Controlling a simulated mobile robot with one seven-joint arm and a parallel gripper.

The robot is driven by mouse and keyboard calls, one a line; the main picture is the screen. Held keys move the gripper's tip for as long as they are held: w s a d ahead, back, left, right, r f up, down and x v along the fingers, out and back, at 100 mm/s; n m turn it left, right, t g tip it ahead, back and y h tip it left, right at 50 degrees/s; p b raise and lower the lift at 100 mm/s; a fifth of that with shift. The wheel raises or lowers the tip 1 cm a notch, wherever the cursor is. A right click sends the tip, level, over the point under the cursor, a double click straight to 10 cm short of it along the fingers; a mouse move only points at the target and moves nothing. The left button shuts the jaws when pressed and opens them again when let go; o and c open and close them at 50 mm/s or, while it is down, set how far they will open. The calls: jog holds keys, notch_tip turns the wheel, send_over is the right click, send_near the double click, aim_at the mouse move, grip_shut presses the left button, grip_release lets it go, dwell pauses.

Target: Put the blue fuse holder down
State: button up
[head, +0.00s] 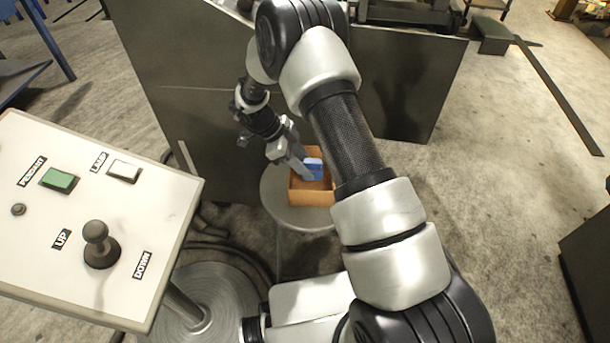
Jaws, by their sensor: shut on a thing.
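The blue fuse holder (314,168) is a small blue block at the far side of my arm. My gripper (307,171) points down and to the right, and its fingers are shut on the fuse holder. The holder is over or within an open orange-brown box (311,198). I cannot tell whether it touches the box floor. The box stands on a round grey stool (277,196). My forearm hides the right part of the stool.
A control panel (110,200) with a green button (59,180), a white button (124,171) and a joystick (100,245) stands at the left. A dark metal panel (185,95) rises behind the stool. Open concrete floor (510,180) lies to the right.

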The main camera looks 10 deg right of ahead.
jog(key=shift+f+b, duration=0.35)
jog(key=shift+f, duration=1.3)
jog(key=shift+f, duration=0.15)
jog(key=o, duration=1.1)
